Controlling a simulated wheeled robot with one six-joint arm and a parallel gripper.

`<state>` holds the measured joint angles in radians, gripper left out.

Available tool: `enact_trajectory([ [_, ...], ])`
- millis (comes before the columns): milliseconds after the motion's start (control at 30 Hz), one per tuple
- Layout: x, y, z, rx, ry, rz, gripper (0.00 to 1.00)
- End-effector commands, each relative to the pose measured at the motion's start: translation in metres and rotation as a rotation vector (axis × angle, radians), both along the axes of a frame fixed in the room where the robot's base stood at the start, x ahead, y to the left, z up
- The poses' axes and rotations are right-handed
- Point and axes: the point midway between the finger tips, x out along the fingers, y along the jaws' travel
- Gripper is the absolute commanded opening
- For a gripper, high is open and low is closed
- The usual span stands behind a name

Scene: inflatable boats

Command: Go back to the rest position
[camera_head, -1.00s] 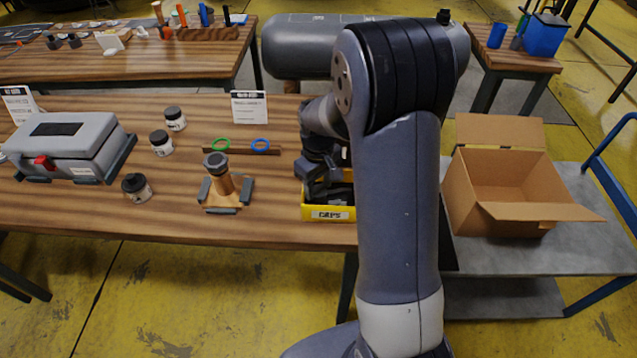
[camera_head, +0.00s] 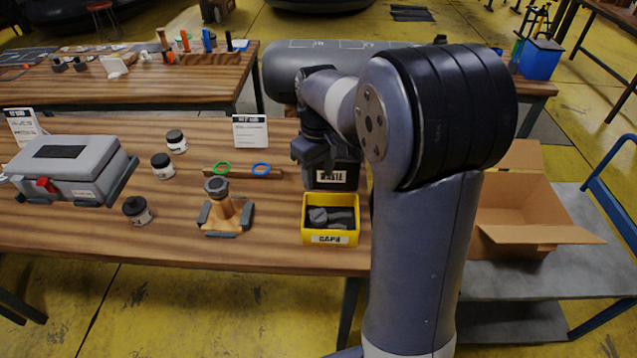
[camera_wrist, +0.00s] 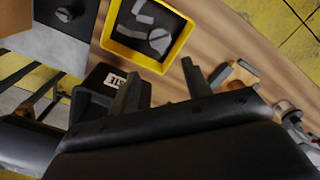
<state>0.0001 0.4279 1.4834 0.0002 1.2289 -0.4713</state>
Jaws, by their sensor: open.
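My gripper (camera_head: 322,160) hangs above the wooden workbench (camera_head: 90,235), at the black bin labelled WASTE (camera_head: 338,178) and behind the yellow CAPS bin (camera_head: 330,240). In the wrist view its two fingers (camera_wrist: 162,92) stand wide apart with nothing between them. The yellow bin (camera_wrist: 115,48) with grey caps inside shows beyond the fingers there, and the black bin (camera_wrist: 92,92) is beside the left finger. My arm hides part of the bench's right end in the head view.
An open cardboard box (camera_head: 520,215) sits on a grey cart (camera_head: 575,265) at the right.

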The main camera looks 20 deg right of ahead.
Motion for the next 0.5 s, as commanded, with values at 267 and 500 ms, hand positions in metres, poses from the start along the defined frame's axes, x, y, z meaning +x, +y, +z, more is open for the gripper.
enact_trajectory([
  [267, -0.0002, 0.0, 0.0028, 0.0, 0.001, 0.0, 0.46],
  [500, -0.0002, 0.0, -0.0056, 0.0, 0.002, 0.0, 0.46],
])
